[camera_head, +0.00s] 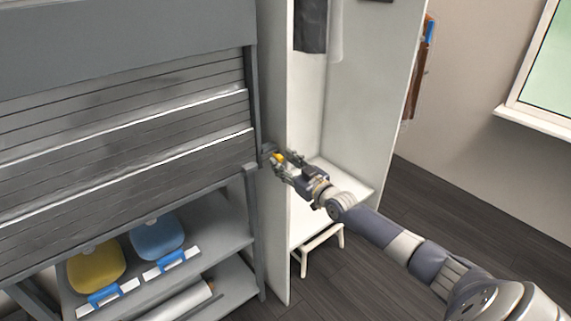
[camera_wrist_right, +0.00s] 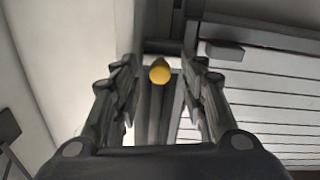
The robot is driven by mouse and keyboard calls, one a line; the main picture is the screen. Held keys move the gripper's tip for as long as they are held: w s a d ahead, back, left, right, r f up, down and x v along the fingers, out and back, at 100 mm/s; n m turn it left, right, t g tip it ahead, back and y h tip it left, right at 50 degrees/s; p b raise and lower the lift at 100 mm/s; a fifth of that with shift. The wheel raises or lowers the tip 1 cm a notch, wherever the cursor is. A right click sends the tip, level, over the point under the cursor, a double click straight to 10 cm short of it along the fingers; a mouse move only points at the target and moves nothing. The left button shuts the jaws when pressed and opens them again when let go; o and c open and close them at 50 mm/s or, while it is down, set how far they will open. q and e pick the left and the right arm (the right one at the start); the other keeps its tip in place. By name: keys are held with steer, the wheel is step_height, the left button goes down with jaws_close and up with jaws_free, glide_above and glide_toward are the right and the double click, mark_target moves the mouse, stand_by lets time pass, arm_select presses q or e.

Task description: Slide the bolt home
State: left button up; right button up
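The bolt's yellow knob (camera_head: 279,158) is at the right edge of the grey slatted shutter (camera_head: 120,130), by the frame post. In the right wrist view the yellow knob (camera_wrist_right: 160,71) lies between and beyond my two fingers, with a gap on both sides. My right gripper (camera_head: 284,163) is open around the knob, its fingers apart in the right wrist view (camera_wrist_right: 160,85). The dark bolt body behind the knob is small and partly hidden, so I cannot tell how far it is slid. My left gripper is not in view.
A white open wardrobe (camera_head: 370,90) with hanging dark clothing (camera_head: 311,25) stands just right of the shutter. A small white stool (camera_head: 318,243) is below my right arm. Shelves under the shutter hold a yellow item (camera_head: 96,268) and a blue one (camera_head: 157,236).

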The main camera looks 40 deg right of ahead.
jaws_close()
steer(key=shift+a+p, duration=0.3)
steer(key=shift+p, duration=0.1)
steer(key=a+p, duration=0.1)
steer(key=a, duration=0.1)
steer(key=a+p, duration=0.2)
steer(key=shift+s+a+f+p, duration=0.1)
steer(key=shift+s+f+p, duration=0.1)
steer(key=shift+p, duration=0.1)
